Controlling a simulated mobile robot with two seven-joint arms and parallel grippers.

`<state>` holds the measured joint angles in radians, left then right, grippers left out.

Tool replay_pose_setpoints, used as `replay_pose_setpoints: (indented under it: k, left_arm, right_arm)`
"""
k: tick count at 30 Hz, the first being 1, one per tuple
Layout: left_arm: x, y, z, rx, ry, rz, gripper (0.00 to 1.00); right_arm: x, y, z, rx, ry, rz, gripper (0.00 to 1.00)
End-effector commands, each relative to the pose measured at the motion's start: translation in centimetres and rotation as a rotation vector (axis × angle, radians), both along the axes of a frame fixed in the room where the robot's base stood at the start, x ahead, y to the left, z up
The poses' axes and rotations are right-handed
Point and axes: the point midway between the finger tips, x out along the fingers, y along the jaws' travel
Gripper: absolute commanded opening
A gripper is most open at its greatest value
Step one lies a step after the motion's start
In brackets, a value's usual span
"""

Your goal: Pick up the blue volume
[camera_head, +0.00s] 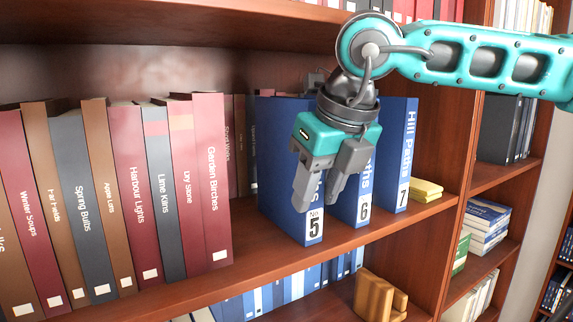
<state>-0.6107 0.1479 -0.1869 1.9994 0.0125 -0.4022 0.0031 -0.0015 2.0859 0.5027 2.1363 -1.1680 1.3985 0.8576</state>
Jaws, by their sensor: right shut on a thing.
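Three tall blue volumes stand upright on the middle shelf, with the series name "Hill Paths" readable on the rightmost one. The blue volume numbered 5 (314,228) is leftmost, number 6 (364,208) is in the middle, and number 7 (405,160) is at the right. My right gripper (317,200) reaches in from the upper right. It is shut on volume 5, with one finger on each side of its spine, and hides most of the title. Volume 5 is upright, its foot at the shelf. My left gripper is not in view.
A row of red, brown and grey books (125,190) stands to the left. Small yellow books (426,190) lie right of volume 7. The shelf above (190,20) overhangs the row, and an upright divider (461,160) closes the right side.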

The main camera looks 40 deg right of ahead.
Motion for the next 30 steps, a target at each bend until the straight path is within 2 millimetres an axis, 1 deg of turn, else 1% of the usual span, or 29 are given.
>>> replay_pose_setpoints:
  k: [1,2,10,24,30]
  left_arm:
    - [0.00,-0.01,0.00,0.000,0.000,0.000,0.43]
    - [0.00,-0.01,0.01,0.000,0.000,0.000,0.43]
    - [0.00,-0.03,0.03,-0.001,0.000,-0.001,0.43]
    - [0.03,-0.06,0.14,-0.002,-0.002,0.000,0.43]
    - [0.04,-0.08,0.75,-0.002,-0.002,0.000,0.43]
  right_arm:
    - [0.00,-0.01,-0.01,0.000,0.000,0.000,0.29]
    - [0.00,-0.01,-0.01,0.000,0.000,0.000,0.27]
    - [0.00,-0.01,-0.02,-0.001,0.001,0.000,0.01]
    - [0.08,-0.01,0.18,-0.001,-0.006,0.000,0.00]
    - [0.07,0.01,0.60,0.000,-0.005,0.000,0.00]
